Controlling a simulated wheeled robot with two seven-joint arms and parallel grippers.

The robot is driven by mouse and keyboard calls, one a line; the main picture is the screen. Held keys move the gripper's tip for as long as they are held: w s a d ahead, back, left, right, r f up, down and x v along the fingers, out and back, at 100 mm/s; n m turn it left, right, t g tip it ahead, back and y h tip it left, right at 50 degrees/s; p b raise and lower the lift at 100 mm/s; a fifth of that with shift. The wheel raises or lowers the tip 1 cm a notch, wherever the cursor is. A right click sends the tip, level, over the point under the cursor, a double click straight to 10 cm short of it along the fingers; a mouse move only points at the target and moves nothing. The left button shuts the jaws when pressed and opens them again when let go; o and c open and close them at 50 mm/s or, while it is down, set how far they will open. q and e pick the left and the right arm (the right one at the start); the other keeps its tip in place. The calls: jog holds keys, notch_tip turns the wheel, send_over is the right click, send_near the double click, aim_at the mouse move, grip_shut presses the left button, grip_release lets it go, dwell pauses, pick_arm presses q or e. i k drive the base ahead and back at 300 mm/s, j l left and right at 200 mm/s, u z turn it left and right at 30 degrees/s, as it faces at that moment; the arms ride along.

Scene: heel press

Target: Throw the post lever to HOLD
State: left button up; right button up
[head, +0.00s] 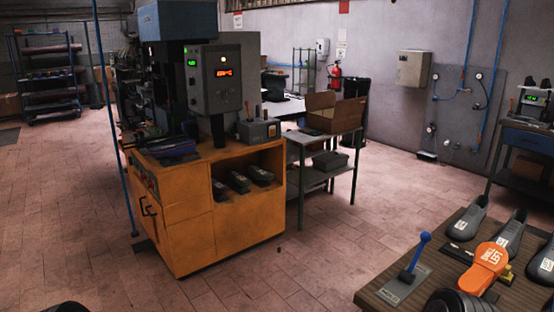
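A lever with a blue ball knob and blue shaft (417,252) stands on a grey plate (403,285) at the near left of the wooden bench at lower right. Its shaft leans slightly, with the knob up and to the right of its base. Lettering on the plate is too small to read. An orange lettered shoe form (484,266) sits just right of the lever, by a brass-coloured part. Neither of my grippers is in view, so whether they are open or shut is hidden.
The wooden bench (374,293) also holds several grey shoe forms (467,222). A dark ribbed rounded shape covers its near edge. An orange press cabinet (187,233) stands left of centre, with a small side table (300,143) beside it.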

aim_at(425, 237)
jog(key=i+j+z, duration=0.1)
jog(key=z, duration=0.6)
jog(key=i+j+z, duration=0.35)
jog(key=j+z, duration=0.15)
jog(key=j, duration=0.15)
jog(key=i+j+z, duration=0.2)
jog(key=j, duration=0.15)
jog(key=j+z, duration=0.25)
jog(key=i+j, duration=0.1)
jog(key=j, duration=0.5)
jog(key=i+j+z, duration=0.1)
jog(key=j, duration=0.5)
jog(key=i+j, duration=0.1)
jog(key=j, duration=0.55)
jog(key=i+j, duration=0.1)
jog(key=j, duration=0.5)
jog(key=z, duration=0.05)
